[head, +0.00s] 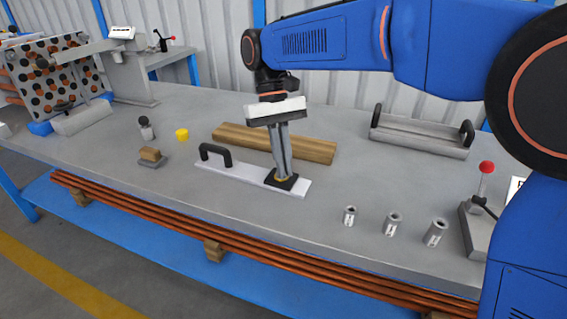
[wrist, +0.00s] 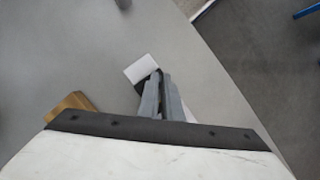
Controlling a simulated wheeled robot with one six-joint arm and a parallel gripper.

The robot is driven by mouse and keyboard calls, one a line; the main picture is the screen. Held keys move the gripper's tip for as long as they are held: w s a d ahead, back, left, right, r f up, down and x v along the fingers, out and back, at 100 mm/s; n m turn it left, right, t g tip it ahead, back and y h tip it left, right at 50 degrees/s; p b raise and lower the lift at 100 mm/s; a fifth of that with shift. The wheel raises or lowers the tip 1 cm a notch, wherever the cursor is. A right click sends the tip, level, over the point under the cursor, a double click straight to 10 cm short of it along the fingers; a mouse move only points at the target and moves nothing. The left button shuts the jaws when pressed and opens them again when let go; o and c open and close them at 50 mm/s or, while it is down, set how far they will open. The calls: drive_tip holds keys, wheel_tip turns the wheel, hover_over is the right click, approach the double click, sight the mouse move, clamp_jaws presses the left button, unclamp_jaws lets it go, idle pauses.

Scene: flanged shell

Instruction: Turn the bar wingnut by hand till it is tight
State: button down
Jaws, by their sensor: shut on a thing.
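My gripper (head: 283,172) points straight down over the right part of a flat white plate (head: 232,176) with a black handle (head: 215,153). Its two grey fingers are close together, and their tips are down at a black block (head: 291,185) on the plate. A little yellow shows right at the tips. The bar wingnut is hidden between and behind the fingertips, so its angle and seating cannot be seen. In the wrist view the fingers (wrist: 160,98) reach down to the white plate (wrist: 139,68), with a dark part beside them.
A wooden beam (head: 318,151) lies close behind the plate. A yellow cup (head: 182,134) and a small wooden block (head: 150,154) stand to the left. Several metal cylinders (head: 392,224) and a red-knobbed lever (head: 485,170) are at right. A grey tray (head: 420,140) lies at back right.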

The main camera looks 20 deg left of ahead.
idle(0.8)
drive_tip(key=c, duration=1.9)
unclamp_jaws()
drive_tip(key=shift+c, duration=0.2)
drive_tip(key=shift+r, duration=0.1)
